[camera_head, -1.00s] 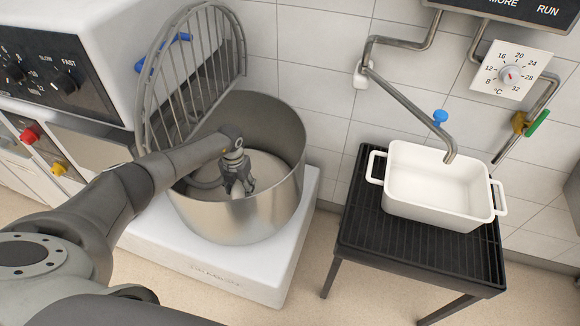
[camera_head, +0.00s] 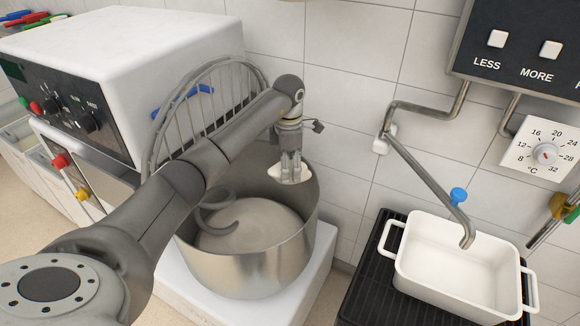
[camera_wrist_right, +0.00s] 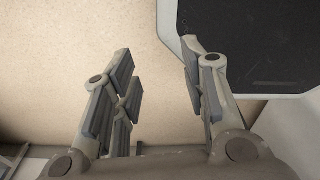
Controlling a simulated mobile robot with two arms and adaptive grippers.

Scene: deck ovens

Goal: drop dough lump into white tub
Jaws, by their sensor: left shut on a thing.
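My left gripper (camera_head: 290,166) is shut on a small pale dough lump (camera_head: 280,174), above the back right part of the steel mixer bowl (camera_head: 262,268). More dough (camera_head: 252,226) lies in the bowl around the curved mixing hook (camera_head: 216,214). The white tub (camera_head: 420,276) is empty and stands to the right of the bowl, on a black slatted stand (camera_head: 368,270). A clear gap separates the held lump from the tub. My right gripper (camera_wrist_right: 160,88) shows in the right wrist view, open and empty, with floor beyond it.
A bent water pipe (camera_head: 428,184) with a blue tap reaches over the tub's back left side. The raised wire guard (camera_head: 200,98) stands behind my left arm. A control panel (camera_head: 520,60) and temperature dial (camera_head: 545,153) are on the tiled wall.

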